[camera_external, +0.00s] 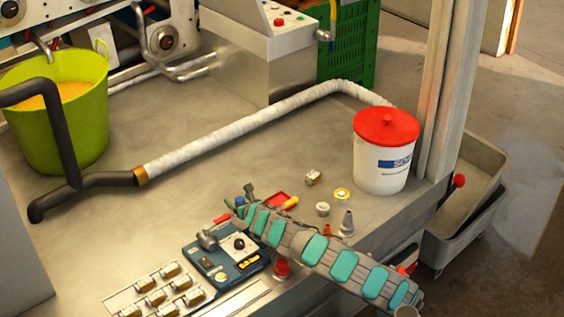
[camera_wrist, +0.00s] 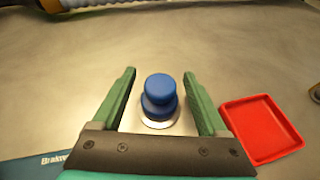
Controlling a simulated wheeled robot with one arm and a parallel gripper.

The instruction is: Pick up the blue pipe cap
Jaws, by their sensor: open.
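The blue pipe cap (camera_wrist: 160,90) stands upright on the metal surface in the wrist view, with a pale disc or ring around its foot. My gripper (camera_wrist: 159,78) is open, with one green finger to the left of the cap and one to the right. Gaps show between the cap and both fingers. In the external view a small patch of blue (camera_external: 240,201) shows at the end of my arm, near my gripper (camera_external: 239,197); the arm hides much around it.
A red tray (camera_wrist: 262,128) lies close to the right finger. A blue-edged panel box (camera_external: 226,257) sits nearby. A white bucket with a red lid (camera_external: 384,160) and several small fittings stand to the right. A white-wrapped hose (camera_external: 250,123) crosses behind. The surface between is clear.

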